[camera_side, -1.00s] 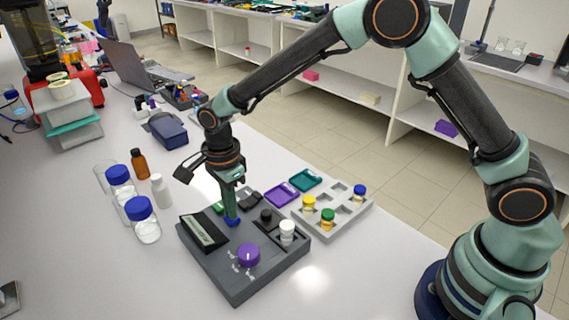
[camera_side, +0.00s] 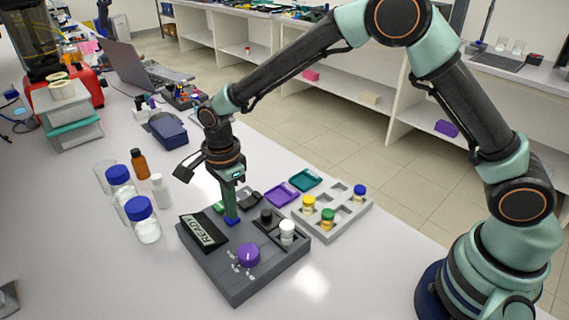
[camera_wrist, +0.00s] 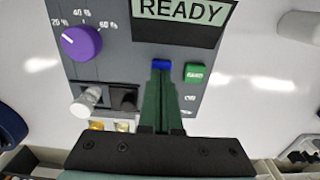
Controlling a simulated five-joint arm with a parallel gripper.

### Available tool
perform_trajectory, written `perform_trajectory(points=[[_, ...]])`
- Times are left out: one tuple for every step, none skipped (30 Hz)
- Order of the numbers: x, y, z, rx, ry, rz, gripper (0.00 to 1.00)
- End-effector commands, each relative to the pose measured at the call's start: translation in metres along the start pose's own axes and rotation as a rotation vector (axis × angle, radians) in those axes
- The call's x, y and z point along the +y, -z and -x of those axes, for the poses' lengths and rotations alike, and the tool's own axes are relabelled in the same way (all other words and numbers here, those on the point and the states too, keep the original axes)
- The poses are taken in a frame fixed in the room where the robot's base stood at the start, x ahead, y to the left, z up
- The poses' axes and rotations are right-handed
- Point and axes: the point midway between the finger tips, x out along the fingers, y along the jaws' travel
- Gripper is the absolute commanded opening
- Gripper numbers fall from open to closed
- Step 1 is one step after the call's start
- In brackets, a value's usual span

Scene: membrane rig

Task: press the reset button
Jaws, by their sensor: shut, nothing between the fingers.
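A dark grey control box (camera_side: 215,277) lies on the white bench, with a display (camera_side: 203,232) reading READY, also in the wrist view (camera_wrist: 180,12). My gripper (camera_side: 231,217) points down at the box beside the display, fingers together and empty. In the wrist view its green fingers (camera_wrist: 160,75) end at a small blue piece (camera_wrist: 161,65). I cannot tell whether this is a blue button under the tips or the tips themselves, nor whether there is contact. Just right of it is a green button (camera_wrist: 195,73) with small white lettering, too blurred to read surely.
Blue-capped bottles (camera_side: 141,207) stand to the left. The bench in front is clear.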

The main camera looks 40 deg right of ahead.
Motion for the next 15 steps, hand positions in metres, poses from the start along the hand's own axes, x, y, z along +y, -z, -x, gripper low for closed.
perform_trajectory(points=[[-0.003,-0.001,0.013,-0.005,0.011,0.000,0.00],[-0.004,-0.002,0.020,-0.007,0.015,0.000,0.00],[-0.005,-0.002,0.030,-0.009,0.019,0.000,0.00],[-0.005,-0.002,0.037,-0.009,0.019,0.000,0.00],[-0.005,-0.002,0.044,-0.009,0.019,0.000,0.00],[-0.005,-0.002,0.053,-0.009,0.020,0.000,0.00],[-0.005,-0.002,0.060,-0.009,0.020,0.000,0.00],[-0.005,-0.003,0.067,-0.009,0.020,0.000,0.00],[-0.006,-0.003,0.075,-0.010,0.022,0.000,0.00],[-0.005,-0.003,0.081,-0.009,0.021,0.000,0.00],[-0.005,-0.003,0.086,-0.010,0.021,0.000,0.00],[-0.005,-0.003,0.094,-0.010,0.021,0.000,0.00],[-0.005,-0.003,0.099,-0.010,0.021,0.000,0.00],[-0.005,-0.002,0.103,-0.009,0.020,0.000,0.00],[-0.005,-0.003,0.108,-0.009,0.020,0.000,0.00]])
